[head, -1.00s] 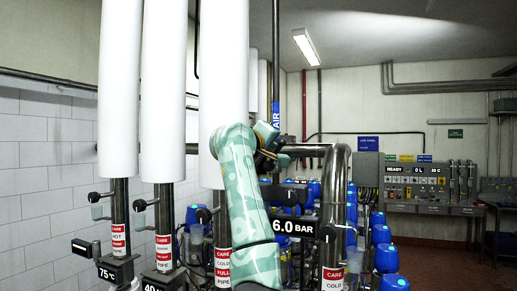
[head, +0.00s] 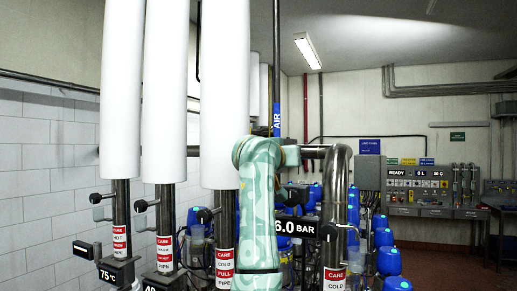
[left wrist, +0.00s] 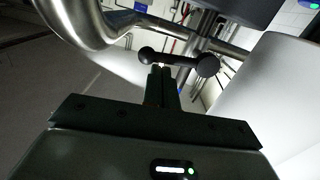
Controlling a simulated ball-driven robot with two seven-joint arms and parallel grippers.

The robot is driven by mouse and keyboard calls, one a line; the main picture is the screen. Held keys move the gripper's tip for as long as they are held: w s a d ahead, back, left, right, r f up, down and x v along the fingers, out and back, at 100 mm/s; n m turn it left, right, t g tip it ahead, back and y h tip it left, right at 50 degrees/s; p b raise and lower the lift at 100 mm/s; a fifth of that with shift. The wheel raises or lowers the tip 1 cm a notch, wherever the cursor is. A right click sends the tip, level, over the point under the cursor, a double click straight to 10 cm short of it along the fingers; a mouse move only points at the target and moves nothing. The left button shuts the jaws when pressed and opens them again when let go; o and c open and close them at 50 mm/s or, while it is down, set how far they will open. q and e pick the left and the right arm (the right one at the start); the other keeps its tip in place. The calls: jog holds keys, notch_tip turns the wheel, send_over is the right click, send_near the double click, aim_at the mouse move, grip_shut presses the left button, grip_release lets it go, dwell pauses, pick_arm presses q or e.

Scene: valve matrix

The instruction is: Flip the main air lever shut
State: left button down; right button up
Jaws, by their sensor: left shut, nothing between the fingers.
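In the left wrist view a dark lever (left wrist: 178,60) with a rounded knob at each end lies across the picture, in front of metal pipes. I take it for the main air lever; no label on it shows. My left gripper (left wrist: 161,70) is shut and empty, its fingertips right at the lever's near side; I cannot tell whether they touch. In the head view the blue AIR label (head: 277,120) is on a thin upright pipe behind my left arm. The forearm hides most of the gripper and the lever there. My right gripper is not in view.
Thick white-wrapped pipes (head: 225,90) stand left of my arm, with black-knobbed levers (head: 205,216) below. A bent steel pipe (head: 338,200) and the 6.0 BAR display (head: 297,226) are close on the right. Blue-topped containers (head: 388,262) stand behind.

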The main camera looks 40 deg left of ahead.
pick_arm(q)
jog(key=shift+d+f+m, duration=0.1)
jog(key=shift+f+m, duration=0.2)
jog(key=shift+m, duration=0.3)
dwell(0.3)
